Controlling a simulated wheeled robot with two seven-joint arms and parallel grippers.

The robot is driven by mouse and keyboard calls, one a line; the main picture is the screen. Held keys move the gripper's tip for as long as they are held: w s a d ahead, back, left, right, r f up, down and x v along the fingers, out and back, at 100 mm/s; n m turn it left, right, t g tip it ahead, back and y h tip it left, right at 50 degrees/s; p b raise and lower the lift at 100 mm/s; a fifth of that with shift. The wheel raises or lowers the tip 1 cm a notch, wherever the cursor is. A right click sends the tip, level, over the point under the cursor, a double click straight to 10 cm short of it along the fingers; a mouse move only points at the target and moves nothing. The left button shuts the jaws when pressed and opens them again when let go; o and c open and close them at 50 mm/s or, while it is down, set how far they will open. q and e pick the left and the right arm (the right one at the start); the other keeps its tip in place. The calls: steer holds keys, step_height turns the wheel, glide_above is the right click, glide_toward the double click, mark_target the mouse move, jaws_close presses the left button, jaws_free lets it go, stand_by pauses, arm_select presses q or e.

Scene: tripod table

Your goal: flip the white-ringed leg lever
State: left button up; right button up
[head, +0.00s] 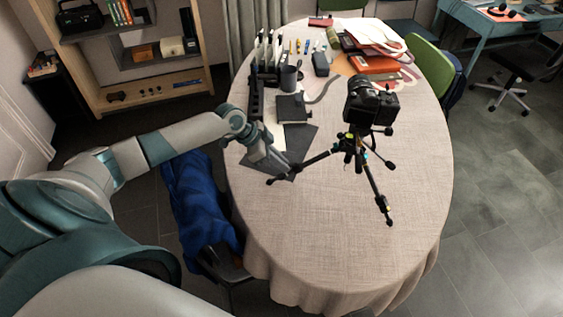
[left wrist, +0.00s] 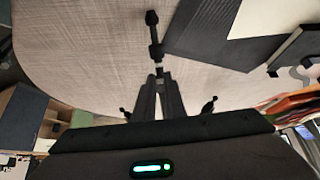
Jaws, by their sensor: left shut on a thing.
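A black camera (head: 372,103) sits on a small black tripod (head: 352,150) that stands with spread legs on the table. The left leg (head: 312,160) reaches toward my left gripper (head: 290,170). In the left wrist view this leg (left wrist: 153,32) ends in a dark foot, and a pale ring (left wrist: 158,69) shows on it just beyond my fingertips. My left gripper (left wrist: 157,82) is shut on the leg's lever at that ring. The lever itself is mostly hidden between the fingers, so its angle cannot be told. My right gripper is not in view.
The tablecloth-covered table (head: 310,235) is clear in front of the tripod. A dark flat mat (head: 300,140) and a notebook (head: 292,107) lie beside my left gripper. A mug (head: 289,78) stands behind. A blue cloth-draped chair (head: 200,200) is left of the table.

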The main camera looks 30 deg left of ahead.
arm_select(q)
steer(key=shift+w+d+r+p, duration=0.1)
steer(key=shift+w+r+p, duration=0.1)
steer(key=shift+r+p, duration=0.8)
stand_by(0.8)
steer(key=shift+w+d+r+p, duration=0.2)
steer(key=shift+d+r+p, duration=0.2)
steer(key=shift+r, duration=0.2)
stand_by(0.9)
steer(key=shift+w+d+r, duration=0.2)
steer(key=shift+d, duration=0.05)
jaws_close()
stand_by(0.5)
steer(key=shift+o, duration=1)
jaws_free()
steer(key=shift+a+p, duration=0.1)
steer(key=shift+p, duration=0.2)
steer(key=shift+p+v, duration=1.95)
steer(key=shift+v, duration=1.05)
